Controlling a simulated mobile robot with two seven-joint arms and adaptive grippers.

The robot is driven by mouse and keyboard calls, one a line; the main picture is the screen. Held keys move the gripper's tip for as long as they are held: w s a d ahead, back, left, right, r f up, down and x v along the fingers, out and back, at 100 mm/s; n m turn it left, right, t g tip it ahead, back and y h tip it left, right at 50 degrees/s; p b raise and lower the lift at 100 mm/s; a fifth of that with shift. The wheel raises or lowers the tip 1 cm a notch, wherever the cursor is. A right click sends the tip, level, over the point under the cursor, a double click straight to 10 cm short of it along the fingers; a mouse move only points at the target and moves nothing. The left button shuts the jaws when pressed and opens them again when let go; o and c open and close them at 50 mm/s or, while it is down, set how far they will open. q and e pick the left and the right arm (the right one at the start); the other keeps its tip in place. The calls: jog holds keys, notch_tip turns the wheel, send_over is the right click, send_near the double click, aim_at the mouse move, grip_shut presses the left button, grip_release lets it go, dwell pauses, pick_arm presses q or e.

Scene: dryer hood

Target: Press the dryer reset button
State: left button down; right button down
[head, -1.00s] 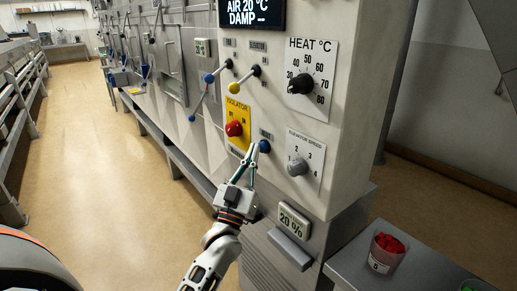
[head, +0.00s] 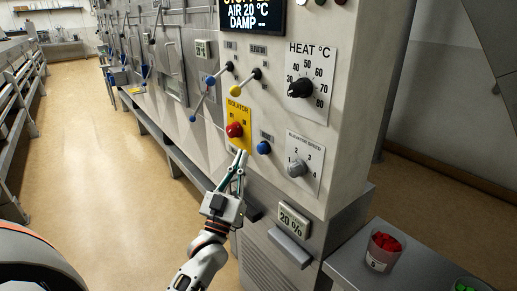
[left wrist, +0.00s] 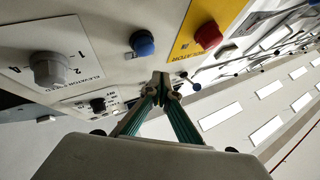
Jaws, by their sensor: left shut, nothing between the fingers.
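In the left wrist view the closed tips (left wrist: 160,78) lie just below the button. My right gripper is not in view.
The red isolator knob (head: 234,130) is just above my left fingertips. The elevator speed knob (head: 297,168) and heat knob (head: 301,86) are to the right. A cup of red pieces (head: 383,251) stands on the side bench.

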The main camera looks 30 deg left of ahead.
pick_arm(q)
jog(key=shift+s+a+p, duration=0.15)
jog(key=shift+s+a, duration=0.1)
jog(key=shift+s, duration=0.3)
jog(key=shift+s+a+p, duration=0.15)
jog(key=shift+s+a, duration=0.05)
jog(key=shift+s, duration=0.35)
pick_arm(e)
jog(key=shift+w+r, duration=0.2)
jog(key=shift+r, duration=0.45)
pick_arm(q)
jog(key=shift+d+f, duration=0.1)
